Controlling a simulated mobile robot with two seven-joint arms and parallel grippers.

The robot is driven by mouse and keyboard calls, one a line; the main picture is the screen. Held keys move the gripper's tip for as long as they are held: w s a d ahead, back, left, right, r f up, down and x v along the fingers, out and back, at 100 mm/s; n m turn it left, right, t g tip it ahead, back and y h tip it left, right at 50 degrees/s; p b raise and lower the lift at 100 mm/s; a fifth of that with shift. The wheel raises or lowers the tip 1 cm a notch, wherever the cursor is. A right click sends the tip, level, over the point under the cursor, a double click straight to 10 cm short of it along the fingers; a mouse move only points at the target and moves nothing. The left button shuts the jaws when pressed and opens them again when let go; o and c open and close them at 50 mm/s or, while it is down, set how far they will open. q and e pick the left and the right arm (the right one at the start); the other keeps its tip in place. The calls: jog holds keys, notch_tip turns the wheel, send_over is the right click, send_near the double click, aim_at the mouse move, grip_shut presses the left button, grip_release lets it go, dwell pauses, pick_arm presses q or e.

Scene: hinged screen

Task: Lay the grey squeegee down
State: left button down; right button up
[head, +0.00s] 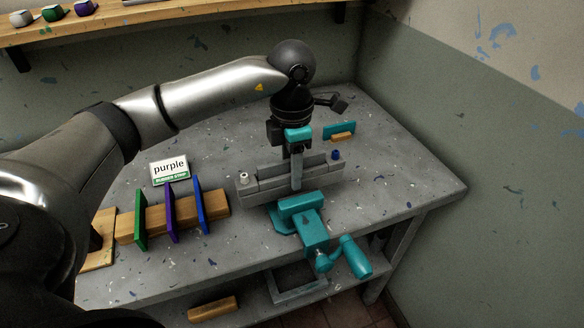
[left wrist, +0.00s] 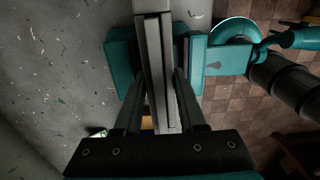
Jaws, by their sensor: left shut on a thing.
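The grey squeegee (head: 265,184) is a long straight grey bar, lying level across the teal vise (head: 316,232) at the bench's front edge. My left gripper (head: 296,184) reaches down from above and is shut on the middle of it. In the left wrist view the squeegee (left wrist: 158,50) runs between my two dark fingers, with teal vise jaws on either side. I cannot tell whether the jaws touch it. A white knob (head: 243,177) and a blue knob (head: 336,155) show near its ends. My right gripper is not in view.
A small teal and orange piece (head: 339,131) lies behind. The bench (head: 405,185) is clear at the right.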

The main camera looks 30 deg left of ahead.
pick_arm(q)
jog(key=shift+f, duration=0.4)
jog(key=shift+c, duration=2.2)
grip_release()
jog(key=shift+o, duration=0.2)
notch_tip(320, 180, up, 14)
jog(key=p, duration=0.1)
jog(key=shift+f+p, duration=0.15)
jog(key=shift+p, duration=0.2)
jog(key=shift+r+p, duration=0.3)
jog(key=shift+r, duration=0.5)
